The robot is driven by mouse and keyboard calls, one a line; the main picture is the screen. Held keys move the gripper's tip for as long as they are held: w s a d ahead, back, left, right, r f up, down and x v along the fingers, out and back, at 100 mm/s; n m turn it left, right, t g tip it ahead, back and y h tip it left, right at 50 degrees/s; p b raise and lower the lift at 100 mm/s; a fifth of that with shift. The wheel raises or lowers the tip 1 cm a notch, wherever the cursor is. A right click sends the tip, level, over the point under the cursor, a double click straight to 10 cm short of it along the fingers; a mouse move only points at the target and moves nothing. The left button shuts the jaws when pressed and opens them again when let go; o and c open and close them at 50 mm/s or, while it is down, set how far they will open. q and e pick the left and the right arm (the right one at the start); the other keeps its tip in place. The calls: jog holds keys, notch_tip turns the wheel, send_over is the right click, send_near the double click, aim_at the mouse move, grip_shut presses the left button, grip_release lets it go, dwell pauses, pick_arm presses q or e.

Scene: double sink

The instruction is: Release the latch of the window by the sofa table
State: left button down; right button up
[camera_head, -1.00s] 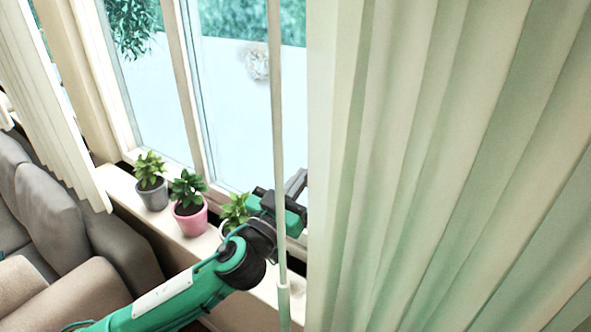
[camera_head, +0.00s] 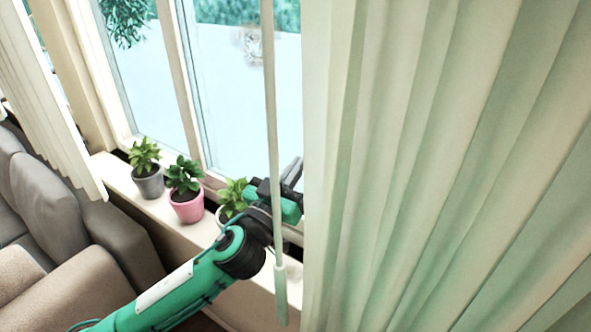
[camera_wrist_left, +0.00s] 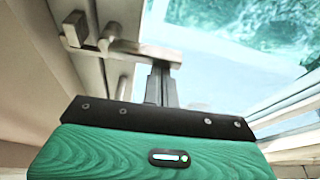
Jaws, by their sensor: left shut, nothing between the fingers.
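The window (camera_head: 245,95) has tall panes in a cream frame behind the sill. In the left wrist view, its metal latch (camera_wrist_left: 140,50) has a handle lying across the frame, above and just beyond my gripper. My left gripper (camera_head: 293,172) is at the window frame beside the curtain's edge, its fingers shut with nothing between them. In the left wrist view the shut fingers (camera_wrist_left: 161,88) point up to the handle's right part; I cannot tell whether they touch it. The latch does not show clearly in the head view. My right gripper is not in view.
A pale green curtain (camera_head: 420,170) fills the right side, close to my gripper. A thin hanging rod (camera_head: 271,110) crosses in front of my wrist. Potted plants, including a pink pot (camera_head: 187,207), stand on the sill beside my arm. A grey sofa (camera_head: 75,225) is at left.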

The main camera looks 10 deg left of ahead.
pick_arm(q)
jog(key=shift+f, duration=0.1)
jog(key=shift+s+d+f+n+y+b, duration=0.15)
jog(key=shift+f+n+y+b, duration=0.6)
jog(key=shift+n, duration=1)
jog(key=shift+w+d+f+n+y+b, duration=0.15)
jog(key=shift+f+n+y+b, duration=0.55)
jog(key=shift+n, duration=1.1)
jog(key=shift+s+d+f+n+y+b, duration=0.15)
jog(key=shift+f+n+y+b, duration=0.6)
jog(key=shift+n, duration=1)
jog(key=shift+r+y, duration=0.1)
jog(key=shift+y, duration=0.2)
notch_tip(320, 180, up, 20)
jog(key=p, duration=1.7)
jog(key=shift+r, duration=0.1)
